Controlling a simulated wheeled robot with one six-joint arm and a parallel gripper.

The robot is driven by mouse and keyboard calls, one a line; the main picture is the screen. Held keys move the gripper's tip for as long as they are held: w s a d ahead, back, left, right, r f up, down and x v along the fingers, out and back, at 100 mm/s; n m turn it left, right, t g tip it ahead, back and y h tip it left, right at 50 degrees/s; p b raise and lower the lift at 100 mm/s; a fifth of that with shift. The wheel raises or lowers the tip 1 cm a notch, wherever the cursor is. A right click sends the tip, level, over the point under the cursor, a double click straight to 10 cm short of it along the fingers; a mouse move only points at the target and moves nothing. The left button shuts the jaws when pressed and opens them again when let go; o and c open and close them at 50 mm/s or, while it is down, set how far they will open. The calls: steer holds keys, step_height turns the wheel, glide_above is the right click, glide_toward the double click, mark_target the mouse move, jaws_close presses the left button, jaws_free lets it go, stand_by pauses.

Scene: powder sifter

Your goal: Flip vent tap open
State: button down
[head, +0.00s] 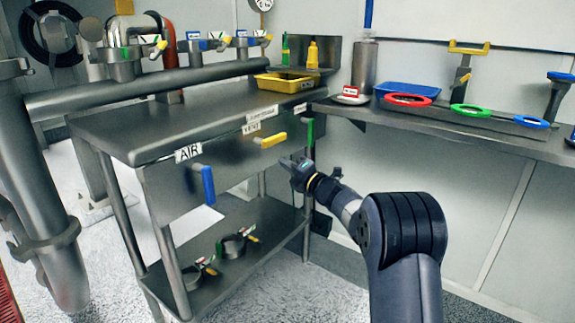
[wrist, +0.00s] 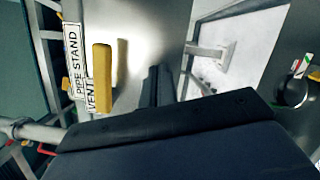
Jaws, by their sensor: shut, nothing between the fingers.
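The vent tap has a yellow lever (head: 271,140) on the front of the steel bench, beside a white VENT label (head: 251,128). In the head view the lever lies roughly level, pointing right. The lever (wrist: 102,78) and the VENT label (wrist: 97,95) also show in the wrist view. My gripper (head: 288,162) is shut and empty, just below the lever's right end in the head view. In the wrist view the dark fingers (wrist: 156,84) are to the right of the lever, with a gap between them. The valve body behind the lever is hidden.
A blue lever (head: 208,185) hangs down by the AIR label (head: 188,152). A green lever (head: 310,132) stands upright at the bench's right end. A yellow tray (head: 285,84) sits on top. The floor in front is clear.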

steer(key=w+d+f+p+v, duration=0.1)
steer(key=v, duration=0.8)
steer(key=shift+w+d+p, duration=0.2)
steer(key=shift+p, duration=0.1)
